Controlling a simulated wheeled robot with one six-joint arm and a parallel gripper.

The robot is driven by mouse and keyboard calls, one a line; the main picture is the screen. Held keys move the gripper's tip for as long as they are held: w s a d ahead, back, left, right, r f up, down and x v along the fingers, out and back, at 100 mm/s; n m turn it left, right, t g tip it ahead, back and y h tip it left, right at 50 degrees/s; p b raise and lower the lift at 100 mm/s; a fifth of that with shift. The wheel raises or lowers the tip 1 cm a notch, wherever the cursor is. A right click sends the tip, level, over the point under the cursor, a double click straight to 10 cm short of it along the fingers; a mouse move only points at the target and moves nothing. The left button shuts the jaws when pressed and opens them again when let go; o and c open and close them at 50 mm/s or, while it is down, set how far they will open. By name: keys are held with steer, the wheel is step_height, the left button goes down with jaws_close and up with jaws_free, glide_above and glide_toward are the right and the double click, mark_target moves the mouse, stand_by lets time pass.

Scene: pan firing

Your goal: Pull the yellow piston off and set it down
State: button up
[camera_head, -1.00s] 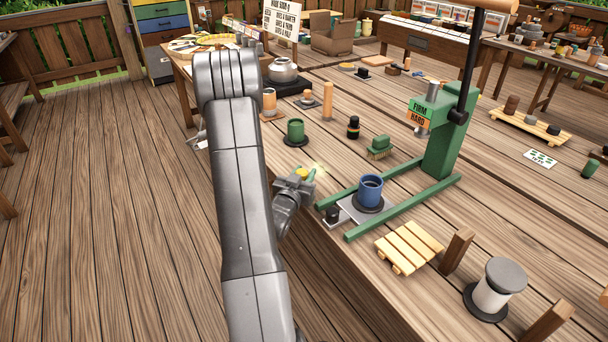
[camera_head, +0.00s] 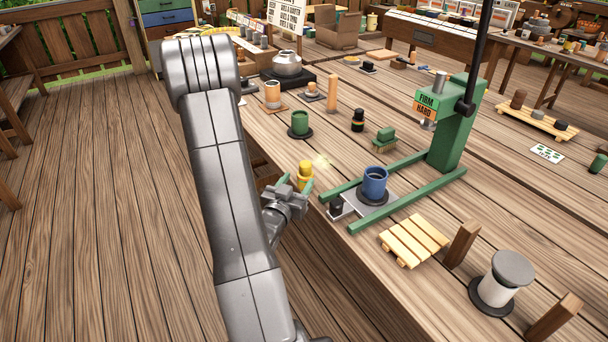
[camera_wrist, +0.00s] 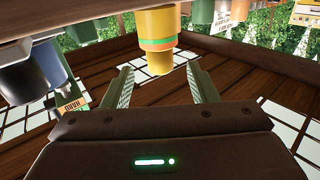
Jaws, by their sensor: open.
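The yellow piston (camera_head: 305,174) stands upright near the table's front edge, left of the green press. In the wrist view, which looks upside down, the piston (camera_wrist: 155,24) has a yellow body with green and orange bands and a narrower yellow end. My gripper (camera_head: 295,186) is open at the table edge, just in front of the piston. In the wrist view its two fingers lie to either side of the piston's end, with gaps at both sides. A blue cylinder (camera_head: 375,184) stands on a dark round base at the press.
The green press (camera_head: 452,135) stands right of the piston, its rails reaching toward the table edge. A green cup (camera_head: 299,123), a brush (camera_head: 384,140) and a black-and-orange bottle (camera_head: 358,121) stand behind. A slatted wooden rack (camera_head: 414,240) lies in front right. Bare table lies between them.

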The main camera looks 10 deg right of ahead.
mark_target(308, 163)
steer(key=v, duration=0.3)
steer(key=shift+s+a, duration=0.1)
steer(key=shift+s, duration=0.1)
steer(key=x, duration=0.8)
steer(key=p+x, duration=0.1)
steer(key=x, duration=0.3)
steer(key=shift+w+f, duration=0.1)
steer(key=shift+f, duration=0.25)
steer(key=shift+r+p, duration=0.5)
steer(key=shift+p, duration=0.15)
steer(key=shift+r, duration=0.3)
